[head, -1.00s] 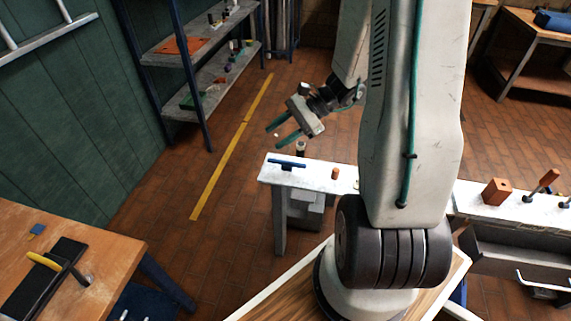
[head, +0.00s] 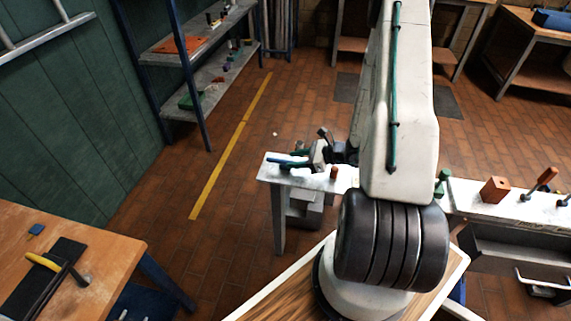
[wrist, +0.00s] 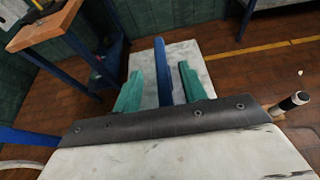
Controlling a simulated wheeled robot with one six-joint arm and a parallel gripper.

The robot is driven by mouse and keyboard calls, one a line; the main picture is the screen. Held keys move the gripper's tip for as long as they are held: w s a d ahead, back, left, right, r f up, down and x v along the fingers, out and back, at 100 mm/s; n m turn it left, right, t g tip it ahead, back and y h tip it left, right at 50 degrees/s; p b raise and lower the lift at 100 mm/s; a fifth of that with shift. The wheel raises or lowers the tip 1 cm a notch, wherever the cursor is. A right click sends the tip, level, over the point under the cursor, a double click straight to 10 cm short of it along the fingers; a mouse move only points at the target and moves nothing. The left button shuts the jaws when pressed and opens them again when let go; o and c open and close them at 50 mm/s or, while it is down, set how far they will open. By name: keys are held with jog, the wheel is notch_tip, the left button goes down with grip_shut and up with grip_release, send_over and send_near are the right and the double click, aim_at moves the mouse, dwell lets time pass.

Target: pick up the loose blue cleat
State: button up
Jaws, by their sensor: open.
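The blue cleat (head: 284,162) is a long narrow bar lying on the pale top of the small bench (head: 268,177). In the wrist view the cleat (wrist: 161,55) runs lengthwise between my two teal fingers. My gripper (head: 296,159) is low over the bench, around the cleat's near part. In the wrist view my gripper (wrist: 161,72) is open, with a visible gap on each side of the cleat. The cleat's near end is hidden behind my gripper's dark front edge. I cannot tell the exact height of the fingertips above the bench.
An orange cylinder (head: 334,172) stands on the bench right of my gripper. A dark, pale-ended post (wrist: 291,102) shows beside my gripper in the wrist view. A wooden table (head: 118,250) is at left, a shelf (head: 215,75) behind. Floor beyond the bench is clear.

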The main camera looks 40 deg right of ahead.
aim_at(283, 162)
jog(key=shift+x, duration=1.45)
grip_shut()
jog(key=shift+r, duration=0.15)
